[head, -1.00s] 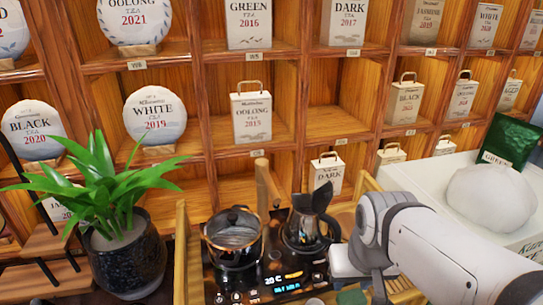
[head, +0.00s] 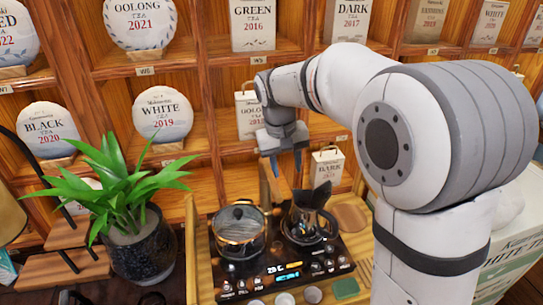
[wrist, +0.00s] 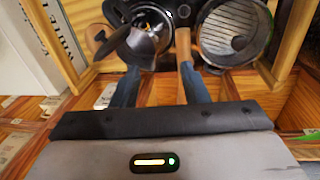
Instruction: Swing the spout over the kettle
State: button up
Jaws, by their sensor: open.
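The dark kettle (head: 308,224) stands on the right of the black stove panel (head: 290,268), and it also shows at the top of the wrist view (wrist: 150,40). A wooden upright bar (head: 274,187), which looks like the spout, rises behind the stove between kettle and pot. In the wrist view the bar (wrist: 183,42) lies near the right fingertip. My gripper (head: 284,160) is open and empty, pointing down just above and behind the bar. Its two fingers (wrist: 158,76) show apart in the wrist view. Whether a finger touches the bar I cannot tell.
A glass pot (head: 240,232) with a lid stands left of the kettle. A potted plant (head: 130,225) is farther left. The wooden shelf with tea packages (head: 160,113) closes off the back. Small cups (head: 285,299) sit in front.

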jog(key=p, duration=0.1)
send_near(272, 179)
jog(key=f, duration=0.1)
jog(key=shift+n+h, duration=0.3)
jog(key=p+x, duration=0.1)
jog(key=x, duration=0.6)
jog(key=shift+a+f, duration=0.1)
jog(key=shift+f, duration=0.25)
jog(key=shift+c, duration=0.2)
grip_shut()
